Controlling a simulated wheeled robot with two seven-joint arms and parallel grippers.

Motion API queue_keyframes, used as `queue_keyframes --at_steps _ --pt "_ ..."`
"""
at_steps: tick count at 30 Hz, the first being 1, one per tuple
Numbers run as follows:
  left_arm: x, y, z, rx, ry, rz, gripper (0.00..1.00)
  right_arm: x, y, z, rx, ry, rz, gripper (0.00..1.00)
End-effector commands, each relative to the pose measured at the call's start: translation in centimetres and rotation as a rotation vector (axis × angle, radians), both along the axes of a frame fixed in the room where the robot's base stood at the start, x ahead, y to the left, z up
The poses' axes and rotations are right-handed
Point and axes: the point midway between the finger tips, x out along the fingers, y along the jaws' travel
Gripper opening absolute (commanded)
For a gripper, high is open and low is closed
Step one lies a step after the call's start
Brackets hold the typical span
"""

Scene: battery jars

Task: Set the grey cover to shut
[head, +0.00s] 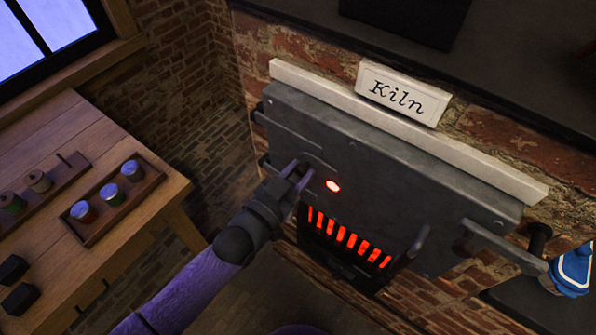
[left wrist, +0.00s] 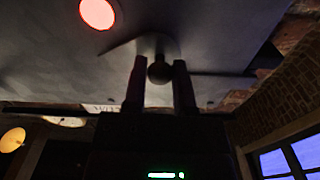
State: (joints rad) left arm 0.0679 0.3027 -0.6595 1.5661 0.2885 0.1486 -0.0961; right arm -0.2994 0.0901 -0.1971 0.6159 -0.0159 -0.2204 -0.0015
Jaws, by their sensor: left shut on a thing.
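The grey cover (head: 395,160) is a wide metal plate on the brick kiln front, below a pale ledge. A glowing red round spot (head: 333,186) shows on it. A grate with glowing orange slots (head: 348,238) shows below the cover's lower edge. My left gripper (head: 298,172) is at the cover's left part, shut on a small handle. In the left wrist view, a dark round knob (left wrist: 160,70) sits between its two fingers, against the grey cover (left wrist: 215,55). How far the cover stands from the kiln is hard to tell. My right gripper is not in view.
A wooden table (head: 110,137) at the left holds a tray of jars (head: 83,231), a rack of spools (head: 55,193) and black blocks (head: 20,299). A grey bar (head: 503,246) sticks out at the cover's right end. A blue item (head: 572,270) is at the far right.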

Motion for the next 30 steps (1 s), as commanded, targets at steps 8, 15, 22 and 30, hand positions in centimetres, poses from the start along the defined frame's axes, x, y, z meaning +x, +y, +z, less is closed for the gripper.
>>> queue_keyframes --at_steps 8,15,22,30 --pt "0.0 0.0 -0.1 0.002 0.001 0.000 0.00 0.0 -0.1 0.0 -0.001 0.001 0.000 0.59" --pt "0.0 0.0 -0.2 -0.011 0.012 0.000 0.00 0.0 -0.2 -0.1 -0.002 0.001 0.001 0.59" --pt "-0.1 -0.1 -0.8 -0.094 0.072 0.000 0.00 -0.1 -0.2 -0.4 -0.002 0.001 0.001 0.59" --pt "-0.4 -0.6 -2.0 -0.283 0.211 0.000 0.00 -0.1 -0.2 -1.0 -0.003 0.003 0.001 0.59"
